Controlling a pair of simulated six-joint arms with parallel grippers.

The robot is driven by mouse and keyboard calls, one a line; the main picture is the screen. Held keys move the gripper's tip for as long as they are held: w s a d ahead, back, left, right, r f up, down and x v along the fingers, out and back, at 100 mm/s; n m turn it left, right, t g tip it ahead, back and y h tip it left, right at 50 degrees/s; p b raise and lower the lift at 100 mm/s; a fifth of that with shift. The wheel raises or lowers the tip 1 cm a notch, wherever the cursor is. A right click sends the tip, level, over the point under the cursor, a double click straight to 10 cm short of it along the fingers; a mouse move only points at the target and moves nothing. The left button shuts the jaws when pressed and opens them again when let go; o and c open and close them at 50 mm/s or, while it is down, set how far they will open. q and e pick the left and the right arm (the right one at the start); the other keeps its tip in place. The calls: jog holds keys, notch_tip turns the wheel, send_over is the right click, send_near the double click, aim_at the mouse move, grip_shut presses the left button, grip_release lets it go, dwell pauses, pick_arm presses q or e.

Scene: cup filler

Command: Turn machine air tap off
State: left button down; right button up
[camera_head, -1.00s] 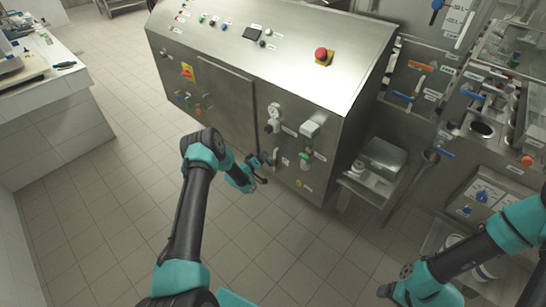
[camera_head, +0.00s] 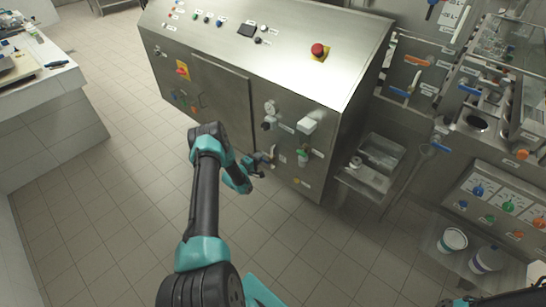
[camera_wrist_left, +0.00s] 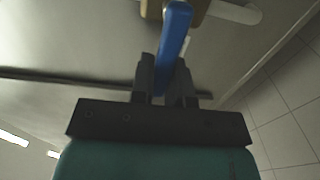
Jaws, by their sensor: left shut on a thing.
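The steel machine (camera_head: 262,62) fills the upper middle of the head view, with gauges, knobs and taps on its front panel. My left gripper (camera_head: 261,160) is at the lower front of this panel, beside the tap fittings. In the left wrist view the gripper (camera_wrist_left: 168,88) is shut on a blue tap handle (camera_wrist_left: 175,35). The handle runs up to a brass fitting (camera_wrist_left: 200,10) with a pale pipe end on the panel. In the head view the handle is too small and covered to make out. My right gripper is not clearly in view.
A red emergency button (camera_head: 319,50) sits on the machine's sloped top. A steel sink (camera_head: 382,152) stands to its right. The tiled floor before the machine is open.

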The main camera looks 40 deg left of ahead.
dwell(0.3)
pick_arm(q)
jog(key=c, duration=1.1)
grip_release()
jog(key=shift+s, duration=0.1)
jog(key=s, duration=1.7)
